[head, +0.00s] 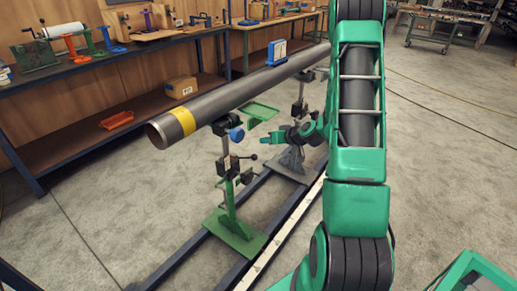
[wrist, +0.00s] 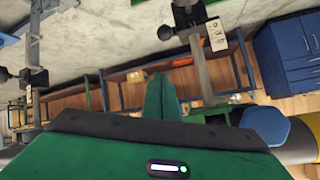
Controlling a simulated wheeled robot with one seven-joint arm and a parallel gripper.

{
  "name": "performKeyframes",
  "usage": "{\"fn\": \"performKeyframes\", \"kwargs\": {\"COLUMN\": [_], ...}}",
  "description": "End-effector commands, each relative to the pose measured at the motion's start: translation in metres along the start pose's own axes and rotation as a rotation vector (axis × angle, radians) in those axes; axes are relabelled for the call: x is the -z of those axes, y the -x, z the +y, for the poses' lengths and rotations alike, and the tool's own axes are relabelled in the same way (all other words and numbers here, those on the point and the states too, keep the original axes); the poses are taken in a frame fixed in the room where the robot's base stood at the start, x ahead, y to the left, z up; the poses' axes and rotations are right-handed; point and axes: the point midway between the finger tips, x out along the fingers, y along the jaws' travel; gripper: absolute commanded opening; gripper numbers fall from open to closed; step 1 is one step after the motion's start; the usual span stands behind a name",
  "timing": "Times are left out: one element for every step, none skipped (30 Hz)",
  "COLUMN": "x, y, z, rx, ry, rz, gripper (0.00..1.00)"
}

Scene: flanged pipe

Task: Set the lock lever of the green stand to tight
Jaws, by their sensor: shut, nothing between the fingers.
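The green stand (head: 235,222) has a green foot plate and holds up the near end of the pipe. Its lock lever (head: 248,157) sticks out to the right from the dark collar on the post and ends in a black ball. In the wrist view the scene is upside down, and the lever's ball (wrist: 165,32) shows beside the collar at the top. Whether the lever is tight cannot be told. My gripper (head: 265,140) is shut and empty, just right of the post and a little above the lever, apart from it. Its green fingers (wrist: 160,96) also show in the wrist view.
The long grey pipe (head: 237,92) with a yellow band lies above, with a blue knob (head: 236,134) below it. A green tray (head: 262,112) is close above my gripper. A second stand (head: 299,110) is behind. Dark floor rails (head: 190,258) run below.

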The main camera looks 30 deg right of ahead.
Motion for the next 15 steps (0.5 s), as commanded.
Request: {"fn": "performKeyframes", "kwargs": {"x": [0.000,0.000,0.000,-0.001,-0.001,-0.001,-0.001,-0.001,-0.001,0.000,-0.001,-0.001,0.000,-0.001,-0.001], "y": [-0.005,-0.009,-0.014,-0.019,-0.025,-0.032,-0.037,-0.043,-0.050,-0.056,-0.061,-0.067,-0.072,-0.077,-0.083], "z": [-0.001,-0.001,-0.001,-0.001,-0.001,-0.001,-0.001,-0.001,-0.002,-0.001,-0.001,-0.001,-0.001,-0.002,-0.001], "rx": [0.002,0.002,0.002,0.002,0.003,0.003,0.003,0.003,0.003,0.003,0.002,0.002,0.003,0.003,0.003], "ry": [0.001,0.002,0.002,0.002,0.002,0.002,0.003,0.002,0.002,0.003,0.003,0.001,0.002,0.003,0.002], "rz": [-0.001,-0.001,-0.001,-0.001,-0.001,-0.002,-0.002,-0.002,-0.001,-0.001,-0.001,-0.002,-0.001,-0.001,-0.002], "gripper": [0.00,0.00,0.00,0.00,0.00,0.00,0.00,0.00,0.00,0.00,0.00,0.00,0.00,0.00,0.00]}}
